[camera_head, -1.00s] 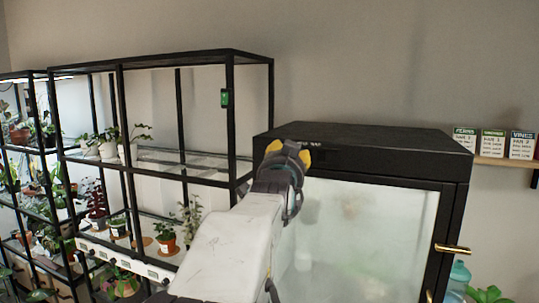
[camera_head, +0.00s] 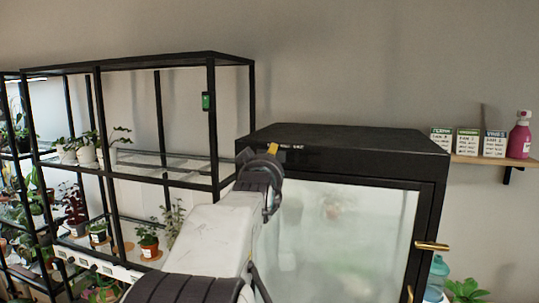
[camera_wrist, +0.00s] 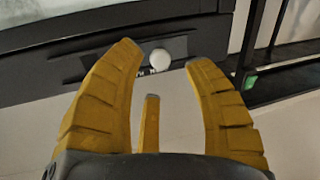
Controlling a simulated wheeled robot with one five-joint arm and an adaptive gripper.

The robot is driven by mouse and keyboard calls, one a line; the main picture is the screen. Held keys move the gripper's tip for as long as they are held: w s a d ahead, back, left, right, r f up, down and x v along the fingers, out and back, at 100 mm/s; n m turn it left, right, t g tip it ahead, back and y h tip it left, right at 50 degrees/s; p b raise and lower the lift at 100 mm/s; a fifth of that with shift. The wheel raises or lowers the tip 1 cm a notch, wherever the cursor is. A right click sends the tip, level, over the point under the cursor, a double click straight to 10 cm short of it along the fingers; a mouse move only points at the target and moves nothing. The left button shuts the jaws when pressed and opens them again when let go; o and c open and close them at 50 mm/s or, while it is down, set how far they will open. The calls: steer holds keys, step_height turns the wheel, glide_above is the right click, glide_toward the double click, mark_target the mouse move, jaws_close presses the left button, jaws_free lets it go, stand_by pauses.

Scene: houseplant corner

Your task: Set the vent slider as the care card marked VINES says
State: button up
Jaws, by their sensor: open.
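The white round vent slider knob (camera_wrist: 160,59) sits on a dark slotted strip in the wrist view, with small partly hidden lettering beside it. My gripper (camera_wrist: 163,56) is open, its yellow fingers either side of the knob in the picture; contact cannot be told. In the head view my gripper (camera_head: 272,150) is at the upper front of the black glass cabinet (camera_head: 345,138), hiding the knob. The VINES care card (camera_head: 495,144) is the rightmost of three on the wall shelf; its lines are too small to read surely.
The FERNS card (camera_head: 441,140) and a middle card (camera_head: 467,142) stand beside it. A pink bottle (camera_head: 519,136) is at the right. The cabinet's glass door has a brass handle (camera_head: 432,246). A black plant rack (camera_head: 213,130) stands close on the left.

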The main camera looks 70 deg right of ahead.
steer(key=shift+p+x, duration=0.95)
steer(key=shift+x, duration=1.4)
steer(key=shift+c, duration=0.2)
jaws_close()
